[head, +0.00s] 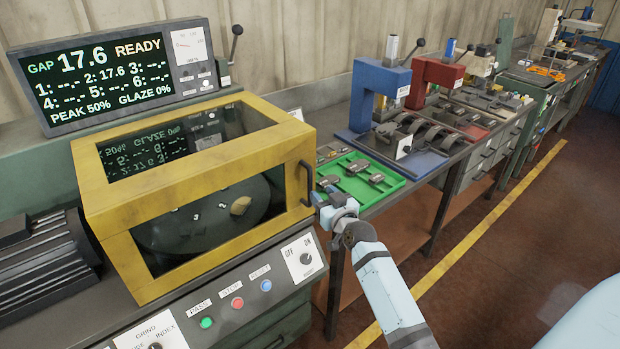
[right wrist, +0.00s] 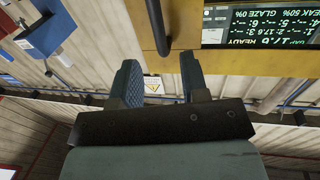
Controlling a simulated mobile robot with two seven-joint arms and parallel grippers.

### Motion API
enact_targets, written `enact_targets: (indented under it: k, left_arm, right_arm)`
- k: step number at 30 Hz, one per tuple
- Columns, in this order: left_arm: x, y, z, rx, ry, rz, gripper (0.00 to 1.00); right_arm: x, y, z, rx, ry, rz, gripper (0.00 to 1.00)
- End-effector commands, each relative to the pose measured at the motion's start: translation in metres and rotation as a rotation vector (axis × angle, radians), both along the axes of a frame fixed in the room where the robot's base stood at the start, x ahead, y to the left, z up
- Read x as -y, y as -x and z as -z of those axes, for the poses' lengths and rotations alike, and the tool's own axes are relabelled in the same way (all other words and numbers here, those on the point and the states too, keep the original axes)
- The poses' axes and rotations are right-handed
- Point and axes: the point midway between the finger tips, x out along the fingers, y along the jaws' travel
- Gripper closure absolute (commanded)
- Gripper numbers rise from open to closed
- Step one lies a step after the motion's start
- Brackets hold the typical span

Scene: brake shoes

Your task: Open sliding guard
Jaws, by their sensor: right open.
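The sliding guard (head: 215,157) is a yellow box frame with clear windows over a dark round table, and it is closed over it. Its dark bar handle (head: 306,180) is on the right end. My right gripper (head: 321,196) is just right of the handle's lower part. In the right wrist view the gripper (right wrist: 158,66) is open and empty. There the handle (right wrist: 156,25) lies ahead of the gap between the two blue fingers; I cannot tell whether they touch it. A strip of the yellow guard (right wrist: 184,22) shows behind it. My left gripper is not in view.
A display (head: 115,72) stands behind the guard. A control panel (head: 240,290) with buttons and knobs is in front. A green tray (head: 365,180) with dark parts lies to the right, near my right arm. Blue (head: 378,88) and red (head: 437,78) presses stand beyond.

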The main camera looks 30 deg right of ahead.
Motion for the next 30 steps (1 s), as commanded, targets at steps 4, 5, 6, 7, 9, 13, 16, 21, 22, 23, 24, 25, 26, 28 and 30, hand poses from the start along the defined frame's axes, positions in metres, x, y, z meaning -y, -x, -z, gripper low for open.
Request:
enact_targets:
  k: [4,5,6,7,9,13,16,21,22,23,24,25,26,28,30]
  left_arm:
    - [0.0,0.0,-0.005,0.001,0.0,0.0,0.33]
    - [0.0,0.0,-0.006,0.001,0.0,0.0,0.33]
    - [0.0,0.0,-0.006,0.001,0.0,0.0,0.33]
    - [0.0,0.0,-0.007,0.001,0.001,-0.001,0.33]
    - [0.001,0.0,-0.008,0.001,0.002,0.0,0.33]
    - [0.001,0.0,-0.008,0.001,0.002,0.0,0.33]
    - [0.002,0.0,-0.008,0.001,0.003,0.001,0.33]
    - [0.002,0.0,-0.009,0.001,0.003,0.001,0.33]
    - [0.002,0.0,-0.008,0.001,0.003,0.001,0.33]
    - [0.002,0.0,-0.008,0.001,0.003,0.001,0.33]
    - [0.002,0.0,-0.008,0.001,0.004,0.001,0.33]
    - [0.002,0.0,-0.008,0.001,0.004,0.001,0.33]
    - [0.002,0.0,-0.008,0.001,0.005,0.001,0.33]
    - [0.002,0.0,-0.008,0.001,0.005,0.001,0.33]
    - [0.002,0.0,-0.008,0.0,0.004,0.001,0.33]
  right_arm:
    - [0.004,-0.034,-0.003,0.001,-0.001,0.0,0.59]
    - [0.005,-0.039,-0.002,0.0,-0.001,0.0,0.59]
    - [0.006,-0.047,-0.002,0.001,-0.001,0.0,0.59]
    - [0.006,-0.052,-0.001,0.0,0.0,0.0,0.59]
    - [0.008,-0.062,-0.001,0.0,0.0,0.0,0.59]
    - [0.009,-0.075,0.0,-0.001,0.001,-0.001,0.59]
    - [0.009,-0.081,0.0,-0.001,0.001,-0.001,0.59]
    - [0.01,-0.082,0.0,-0.001,0.001,-0.001,0.59]
    - [0.01,-0.082,0.0,-0.001,0.001,-0.001,0.59]
    - [0.01,-0.082,0.0,-0.001,0.001,-0.001,0.59]
    - [0.01,-0.082,0.0,-0.001,0.001,-0.001,0.59]
    - [0.01,-0.082,0.0,-0.001,0.001,-0.001,0.59]
    - [0.01,-0.082,0.0,-0.001,0.001,-0.001,0.66]
    - [0.01,-0.082,0.0,-0.001,0.001,-0.001,0.82]
    - [0.01,-0.082,0.0,-0.001,0.001,-0.001,0.98]
